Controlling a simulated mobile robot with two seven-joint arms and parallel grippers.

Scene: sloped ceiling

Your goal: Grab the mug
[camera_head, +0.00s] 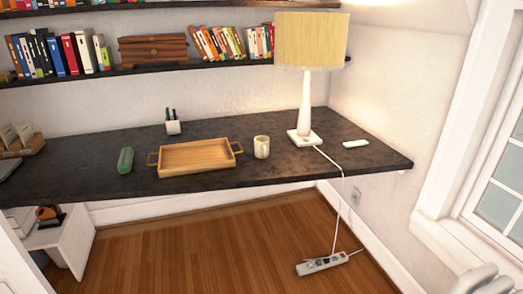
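The mug (261,147) is small, cream-coloured and upright on the dark desk (215,181). It stands just right of the wooden tray (197,157) and left of the lamp's base, apart from both. Neither of my grippers can be made out in the head view, and nothing is touching the mug.
A table lamp (305,105) stands behind and right of the mug; its cord hangs over the desk's front edge to a power strip (322,264). A green case (125,160), a pen cup (173,126) and a small white object (355,143) are also on the desk. Bookshelves hang above.

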